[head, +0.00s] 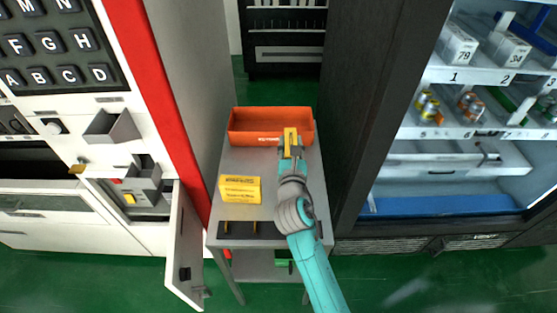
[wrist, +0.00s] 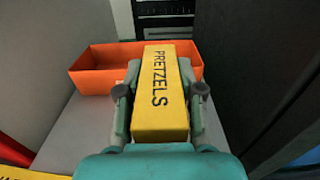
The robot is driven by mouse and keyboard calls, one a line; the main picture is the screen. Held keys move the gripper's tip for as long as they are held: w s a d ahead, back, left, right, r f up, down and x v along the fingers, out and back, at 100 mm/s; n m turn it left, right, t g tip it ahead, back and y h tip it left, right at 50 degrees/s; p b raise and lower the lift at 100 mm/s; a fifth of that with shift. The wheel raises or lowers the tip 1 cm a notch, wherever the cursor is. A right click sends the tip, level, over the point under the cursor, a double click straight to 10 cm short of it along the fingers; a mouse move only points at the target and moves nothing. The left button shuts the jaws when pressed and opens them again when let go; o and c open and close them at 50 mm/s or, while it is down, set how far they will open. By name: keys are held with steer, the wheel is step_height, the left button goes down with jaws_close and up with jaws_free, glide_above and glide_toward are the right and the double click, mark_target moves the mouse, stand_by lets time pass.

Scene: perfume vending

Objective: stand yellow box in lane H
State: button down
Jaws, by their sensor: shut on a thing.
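A yellow box (wrist: 158,65) marked PRETZELS is in my gripper (head: 291,153), which is shut on its two sides. In the head view the held yellow box (head: 291,136) shows end-on over the near edge of the orange bin. Whether it touches the bin or cart I cannot tell. A second yellow box (head: 240,189) rests on the grey cart, left of my arm; its corner shows at the lower left of the wrist view (wrist: 22,174). No lane marked H shows; H appears only on a dark keypad (head: 83,40) at the upper left.
The orange bin (head: 252,138) stands at the cart's far end. The grey cart (head: 238,160) is between a red-edged white machine (head: 150,60) with an open door (head: 185,250) and a dark cabinet (head: 365,80). At right are numbered shelves (head: 480,75) with boxes and cans.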

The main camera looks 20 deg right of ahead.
steer(key=shift+f, duration=3.4)
steer(key=shift+f, duration=0.2)
steer(key=c, duration=0.7)
jaws_free()
